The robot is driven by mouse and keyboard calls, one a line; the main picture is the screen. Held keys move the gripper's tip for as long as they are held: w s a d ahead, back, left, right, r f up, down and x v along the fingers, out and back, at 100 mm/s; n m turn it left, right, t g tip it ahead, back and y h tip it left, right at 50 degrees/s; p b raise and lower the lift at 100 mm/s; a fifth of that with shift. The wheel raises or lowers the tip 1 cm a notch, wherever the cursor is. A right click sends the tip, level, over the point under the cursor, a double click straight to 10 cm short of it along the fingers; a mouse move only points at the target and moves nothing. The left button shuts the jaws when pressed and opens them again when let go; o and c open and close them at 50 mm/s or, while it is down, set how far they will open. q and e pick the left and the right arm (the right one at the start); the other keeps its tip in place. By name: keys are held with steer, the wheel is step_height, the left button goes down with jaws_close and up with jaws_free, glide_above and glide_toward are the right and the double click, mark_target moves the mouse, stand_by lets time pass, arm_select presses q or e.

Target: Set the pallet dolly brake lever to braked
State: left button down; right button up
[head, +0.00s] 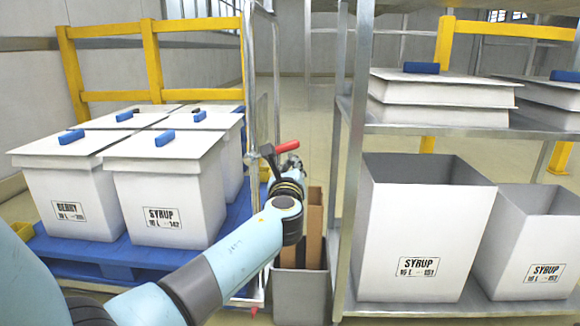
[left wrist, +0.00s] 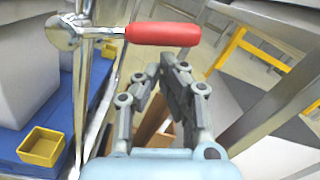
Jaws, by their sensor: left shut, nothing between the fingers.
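The brake lever has a red grip (head: 287,146) and a metal hub on the upright post of the pallet dolly. In the left wrist view the red grip (left wrist: 163,33) sticks out sideways to the right from the round hub (left wrist: 62,32). My left gripper (head: 267,152) is at the lever in the head view. In the left wrist view its fingers (left wrist: 172,60) are shut and empty, with the tips just below the red grip in the picture. I cannot tell whether they touch it. My right gripper is not in view.
The blue pallet (head: 100,258) bears several lidded white boxes. A metal shelf (head: 350,130) with open white boxes stands to the right. A grey bin (head: 300,292) holding brown cardboard stands between.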

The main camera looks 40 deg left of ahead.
arm_select(q)
steer(key=shift+r, duration=0.1)
steer(key=shift+r+n, duration=0.25)
steer(key=shift+n, duration=0.05)
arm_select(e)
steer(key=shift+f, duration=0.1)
